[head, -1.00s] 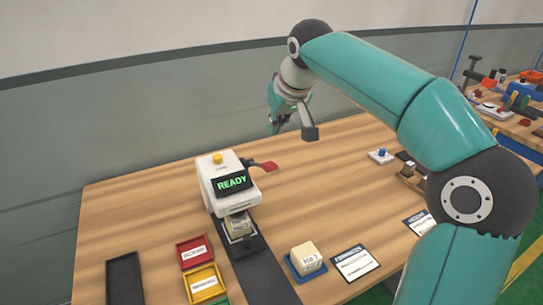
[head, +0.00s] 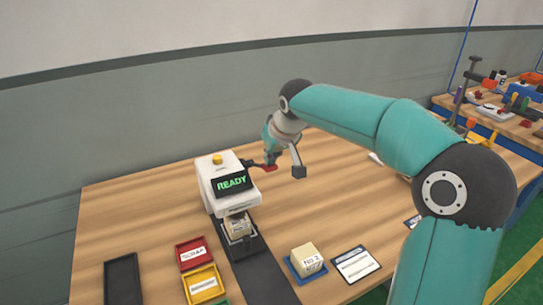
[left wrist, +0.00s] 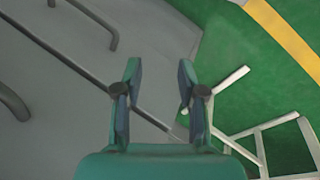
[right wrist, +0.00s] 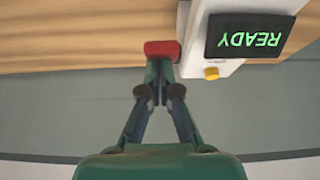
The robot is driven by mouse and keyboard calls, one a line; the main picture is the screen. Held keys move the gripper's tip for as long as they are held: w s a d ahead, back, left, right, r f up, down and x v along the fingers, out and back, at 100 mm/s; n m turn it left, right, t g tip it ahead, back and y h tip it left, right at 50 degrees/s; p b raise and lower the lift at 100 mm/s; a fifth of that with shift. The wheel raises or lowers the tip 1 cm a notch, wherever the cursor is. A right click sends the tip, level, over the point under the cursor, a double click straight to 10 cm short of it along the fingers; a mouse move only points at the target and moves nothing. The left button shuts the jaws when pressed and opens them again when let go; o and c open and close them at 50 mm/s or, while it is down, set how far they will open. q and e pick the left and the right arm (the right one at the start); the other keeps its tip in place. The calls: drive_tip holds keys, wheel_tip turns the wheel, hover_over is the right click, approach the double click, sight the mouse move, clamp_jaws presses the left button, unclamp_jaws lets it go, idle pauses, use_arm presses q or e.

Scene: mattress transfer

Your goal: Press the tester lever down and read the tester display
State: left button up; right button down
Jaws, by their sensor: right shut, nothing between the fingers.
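The white tester (head: 218,186) stands on the table with a yellow button on top. Its display (head: 231,183) reads READY in green; it also shows upside down in the right wrist view (right wrist: 249,38). The lever's red tip (head: 265,168) sticks out at the tester's right side. It also shows in the right wrist view (right wrist: 161,50). My right gripper (right wrist: 161,66) is shut and empty, with its fingertips at the red tip; I cannot tell whether they touch it. A block sits in the tester's slot (head: 238,226). My left gripper (left wrist: 158,85) is open and empty over the floor.
A red tray (head: 193,252), a yellow tray (head: 203,284) and a black tray (head: 122,279) lie at the front left. A pale block (head: 306,257) sits on a blue base beside a label card (head: 355,264). The table's back right is mostly clear.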

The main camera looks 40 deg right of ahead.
drive_tip(key=shift+d, duration=0.1)
drive_tip(key=shift+s+a+f+b, duration=0.1)
drive_tip(key=shift+a+f+b, duration=0.15)
drive_tip(key=shift+b, duration=0.45)
drive_tip(key=s+f+t+h+b, duration=0.1)
drive_tip(key=f+b, duration=0.5)
drive_tip(key=b, duration=0.7)
drive_tip(key=s+a+f+t+h+b, duration=0.1)
drive_tip(key=s+f+t+b, duration=0.2)
drive_tip(key=f+b, duration=0.4)
drive_tip(key=t+b, duration=0.1)
drive_tip(key=b, duration=0.6)
drive_tip(key=shift+s+a+t+b, duration=0.25)
drive_tip(key=shift+s+t+b, duration=0.05)
drive_tip(key=shift+r, duration=0.1)
wheel_tip(320, 180, up, 10)
drive_tip(key=t+p, duration=0.2)
drive_tip(key=p, duration=0.1)
drive_tip(key=r+p+v, duration=0.2)
drive_tip(key=v, duration=0.7)
drive_tip(key=shift+w, duration=0.15)
